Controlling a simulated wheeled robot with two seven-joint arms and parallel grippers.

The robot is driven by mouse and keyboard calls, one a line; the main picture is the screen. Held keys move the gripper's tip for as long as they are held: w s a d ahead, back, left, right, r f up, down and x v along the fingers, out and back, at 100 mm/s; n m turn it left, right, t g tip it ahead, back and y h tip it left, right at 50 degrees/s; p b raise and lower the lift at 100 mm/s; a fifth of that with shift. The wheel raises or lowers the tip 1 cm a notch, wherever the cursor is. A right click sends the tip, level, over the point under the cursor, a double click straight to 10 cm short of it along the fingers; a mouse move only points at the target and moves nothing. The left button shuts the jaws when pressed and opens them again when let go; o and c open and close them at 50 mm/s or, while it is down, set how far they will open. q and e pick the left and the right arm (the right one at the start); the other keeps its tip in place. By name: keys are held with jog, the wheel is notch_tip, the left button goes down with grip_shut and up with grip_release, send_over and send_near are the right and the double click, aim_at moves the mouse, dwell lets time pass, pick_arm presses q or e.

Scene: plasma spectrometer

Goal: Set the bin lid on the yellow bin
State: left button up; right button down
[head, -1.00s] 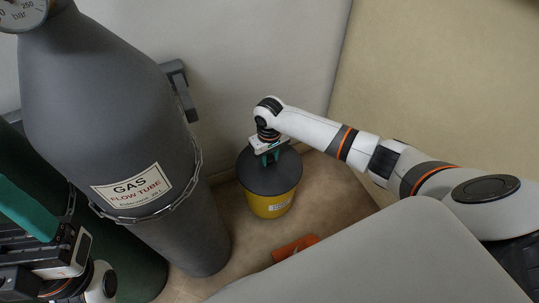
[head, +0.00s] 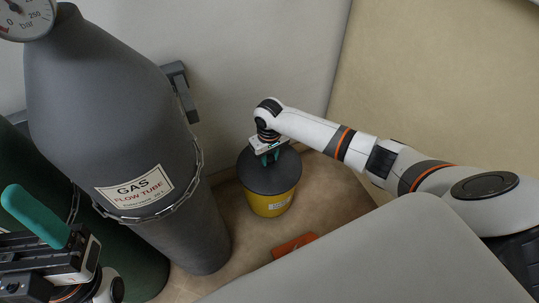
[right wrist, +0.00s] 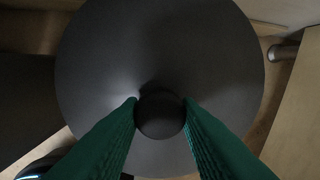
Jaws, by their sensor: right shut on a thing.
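The yellow bin (head: 270,204) stands on the brown floor in the corner, right of the large grey gas cylinder. The dark grey round bin lid (head: 286,178) covers the bin's top and looks level; I cannot tell whether it is fully seated. My right gripper (head: 268,158) is shut on the lid's knob. In the right wrist view the green fingers close on both sides of the round black knob (right wrist: 160,114), with the lid's disc (right wrist: 160,45) beneath. My left gripper (head: 38,215) is at the lower left; one green finger shows, and its opening is unclear.
The grey gas cylinder (head: 105,110) is held by a chain (head: 160,212) and has a pressure gauge (head: 22,15) on top. A dark green cylinder (head: 130,255) stands beside it. An orange object (head: 294,245) lies on the floor (head: 335,200) in front of the bin.

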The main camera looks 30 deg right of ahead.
jog(key=shift+f, duration=0.4)
jog(key=c, duration=1.3)
grip_release()
jog(key=shift+c, duration=0.2)
